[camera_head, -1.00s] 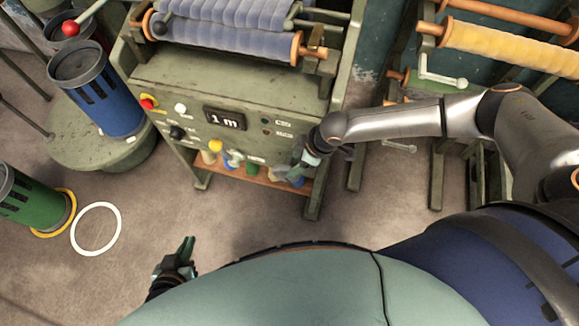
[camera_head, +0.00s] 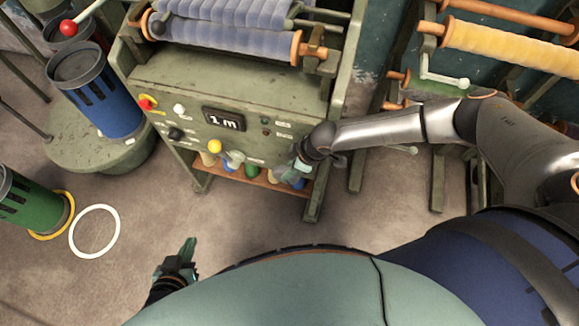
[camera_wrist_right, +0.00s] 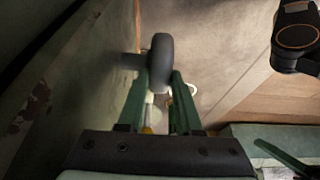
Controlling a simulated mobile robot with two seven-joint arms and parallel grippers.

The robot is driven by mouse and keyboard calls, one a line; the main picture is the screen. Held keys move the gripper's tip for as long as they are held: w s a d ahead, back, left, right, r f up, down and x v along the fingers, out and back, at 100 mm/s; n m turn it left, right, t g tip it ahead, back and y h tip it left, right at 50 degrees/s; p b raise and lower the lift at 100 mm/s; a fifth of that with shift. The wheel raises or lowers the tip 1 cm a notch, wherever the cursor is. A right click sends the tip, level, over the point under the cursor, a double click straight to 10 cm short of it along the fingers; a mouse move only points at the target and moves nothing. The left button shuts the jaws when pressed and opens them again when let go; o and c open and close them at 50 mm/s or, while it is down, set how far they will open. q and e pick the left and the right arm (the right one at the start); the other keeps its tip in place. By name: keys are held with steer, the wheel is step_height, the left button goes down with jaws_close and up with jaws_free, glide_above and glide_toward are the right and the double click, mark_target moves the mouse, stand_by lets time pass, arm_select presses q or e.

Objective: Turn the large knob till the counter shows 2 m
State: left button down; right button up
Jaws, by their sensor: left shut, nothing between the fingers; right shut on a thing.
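The counter (camera_head: 222,120) on the green machine's front panel reads "1 m". My right gripper (camera_head: 296,168) is at the lower right of that panel. In the right wrist view, its fingers (camera_wrist_right: 163,82) are shut on a thick dark grey round knob (camera_wrist_right: 161,58), seen edge-on beside the panel. I take this as the large knob; in the head view my gripper and wrist hide it. My left gripper (camera_head: 188,247) is shut and empty, low over the floor in front of the machine.
The panel also has a red button (camera_head: 147,102), a white button (camera_head: 179,109), a black knob (camera_head: 176,134) and a yellow knob (camera_head: 214,146). A shelf (camera_head: 240,174) with coloured items lies below. Blue (camera_head: 108,105) and green (camera_head: 30,200) canisters stand left. A white ring (camera_head: 95,231) lies on open floor.

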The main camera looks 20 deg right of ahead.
jaws_close()
steer(key=shift+d+f, duration=0.1)
